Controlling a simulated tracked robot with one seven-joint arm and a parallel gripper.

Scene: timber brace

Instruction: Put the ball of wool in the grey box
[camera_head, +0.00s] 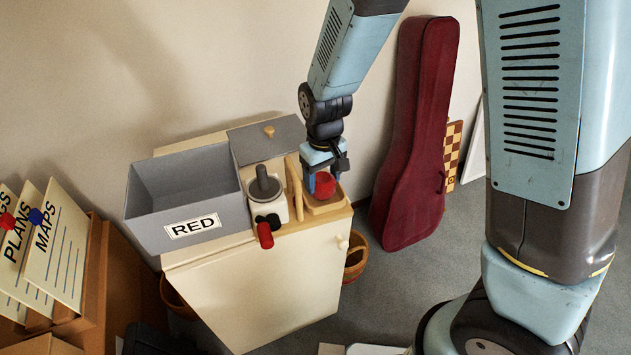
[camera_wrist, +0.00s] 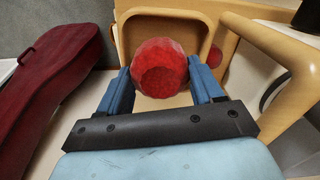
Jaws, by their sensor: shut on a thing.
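The ball of wool, a red faceted ball (camera_head: 325,186), is between the blue fingers of my gripper (camera_head: 322,174). The wrist view shows the ball (camera_wrist: 160,68) with a finger on each side, and my gripper (camera_wrist: 161,80) is shut on it. The ball is at a tan wooden tray (camera_head: 325,206) on the right end of the cabinet top; I cannot tell whether it still touches the tray. The grey box (camera_head: 184,238), labelled RED, is open at the top and stands at the left end of the cabinet. Its floor is partly hidden.
Between box and gripper stand a white grinder-like device (camera_head: 264,190) with a red-ended handle (camera_head: 265,235) and an upright tan wooden frame (camera_head: 294,186). A grey panel with a knob (camera_head: 266,140) is behind. A dark red instrument case (camera_head: 415,135) leans on the wall at right.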

